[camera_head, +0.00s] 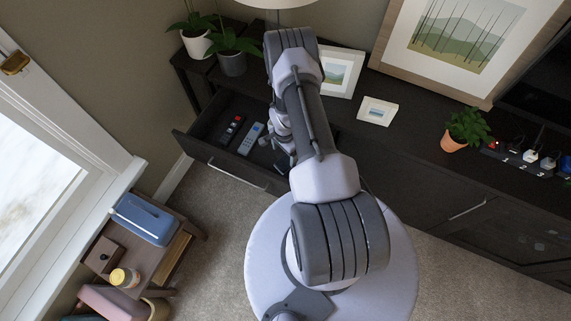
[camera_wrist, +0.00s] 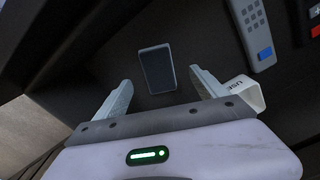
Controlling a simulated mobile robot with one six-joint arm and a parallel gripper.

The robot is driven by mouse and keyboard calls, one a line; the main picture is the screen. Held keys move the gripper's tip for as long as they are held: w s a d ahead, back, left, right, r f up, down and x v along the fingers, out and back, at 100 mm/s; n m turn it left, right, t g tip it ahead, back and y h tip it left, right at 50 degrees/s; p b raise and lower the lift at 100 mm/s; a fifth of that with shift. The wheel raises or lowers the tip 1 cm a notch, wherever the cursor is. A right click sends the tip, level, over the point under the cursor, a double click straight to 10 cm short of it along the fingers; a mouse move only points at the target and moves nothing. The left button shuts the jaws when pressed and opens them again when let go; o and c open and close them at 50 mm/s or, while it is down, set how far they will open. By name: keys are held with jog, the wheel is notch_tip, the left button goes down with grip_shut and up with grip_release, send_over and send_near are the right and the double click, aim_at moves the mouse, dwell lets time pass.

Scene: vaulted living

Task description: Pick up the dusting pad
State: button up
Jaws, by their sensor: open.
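A small dark slate-grey rectangular block with a paler rim, which looks like the dusting pad (camera_wrist: 157,70), lies on the dark drawer floor in the wrist view. My gripper (camera_wrist: 160,79) is open, with one pale finger to the left of the pad and one to its right. The pad sits ahead of and between the fingertips, and nothing is held. I cannot tell how much height separates them. In the head view my arm reaches over the open drawer (camera_head: 199,150) and hides much of its right part; I cannot make out the pad surely there.
A grey remote (camera_head: 251,138) and a dark remote with red (camera_head: 232,128) lie left in the drawer. A white lettered box (camera_wrist: 244,93) is close beside my right finger.

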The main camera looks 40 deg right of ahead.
jog(key=f+b, duration=0.1)
jog(key=f, duration=0.3)
jog(key=d+f+b, duration=0.1)
jog(key=f, duration=0.2)
jog(key=shift+s+b, duration=0.25)
jog(key=shift+b, duration=0.1)
jog(key=shift+a+r, duration=0.1)
jog(key=shift+c, duration=0.2)
jog(key=c, duration=1.5)
notch_tip(320, 180, up, 10)
jog(key=p, duration=0.3)
jog(key=shift+p, duration=0.4)
jog(key=shift+c, duration=0.3)
